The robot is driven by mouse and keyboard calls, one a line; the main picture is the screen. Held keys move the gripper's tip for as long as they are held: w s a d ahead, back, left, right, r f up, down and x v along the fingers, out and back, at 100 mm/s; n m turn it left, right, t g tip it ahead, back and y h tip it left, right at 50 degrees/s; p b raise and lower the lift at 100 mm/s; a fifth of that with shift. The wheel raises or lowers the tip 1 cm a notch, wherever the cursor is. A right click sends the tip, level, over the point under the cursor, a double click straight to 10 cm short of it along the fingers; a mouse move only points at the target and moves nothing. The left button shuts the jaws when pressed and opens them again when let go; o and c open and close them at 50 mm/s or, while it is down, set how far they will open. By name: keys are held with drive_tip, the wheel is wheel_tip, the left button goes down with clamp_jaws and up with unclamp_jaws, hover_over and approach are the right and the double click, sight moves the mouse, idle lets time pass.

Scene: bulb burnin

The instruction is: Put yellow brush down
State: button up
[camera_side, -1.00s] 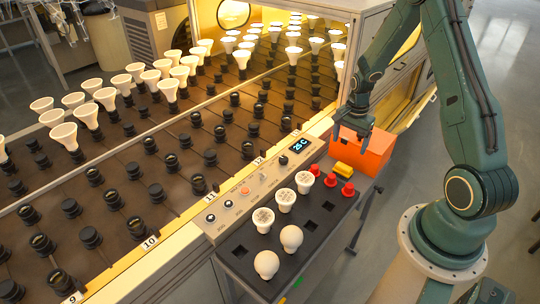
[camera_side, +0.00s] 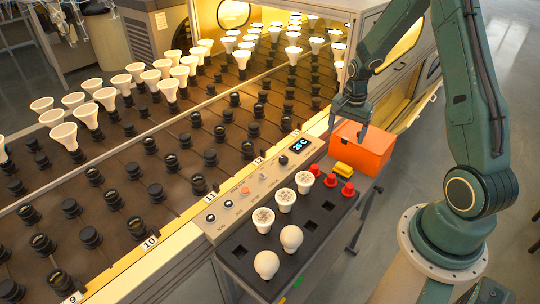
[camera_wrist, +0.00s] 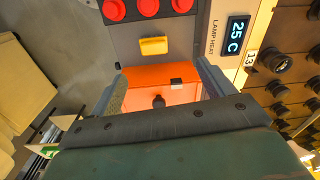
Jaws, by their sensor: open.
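The yellow brush (camera_side: 343,168) appears as a small yellow block on the dark bench top, beside the orange box (camera_side: 370,152) and behind the red caps. It also shows in the wrist view (camera_wrist: 153,46), lying apart from my fingers. My gripper (camera_side: 350,122) is over the orange box, with its fingers spread and nothing seen between them. In the wrist view, the open fingers (camera_wrist: 160,88) frame the orange box. A small dark round thing shows inside the box.
Several red caps (camera_side: 347,189) and white bulbs (camera_side: 291,238) stand on the black bench tray. A control panel (camera_side: 262,184) with a 25 C display runs along its far side. The conveyor beyond holds many dark sockets and lit bulbs.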

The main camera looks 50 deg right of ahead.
drive_tip(key=s+a+r+n+t, duration=0.1)
drive_tip(key=a+r+n, duration=0.4)
drive_tip(key=r, duration=0.4)
drive_tip(key=s+a+r+n+t, duration=0.1)
drive_tip(key=s+a+r+n, duration=0.15)
drive_tip(key=a+r, duration=0.6)
drive_tip(key=s+a+r+n+t, duration=0.3)
drive_tip(key=s+a+r+n, duration=0.5)
drive_tip(key=s, duration=0.5)
drive_tip(key=shift+a+r+n, duration=0.2)
drive_tip(key=shift+a+n, duration=0.25)
drive_tip(key=shift+a, duration=0.45)
drive_tip(key=shift+o, duration=0.3)
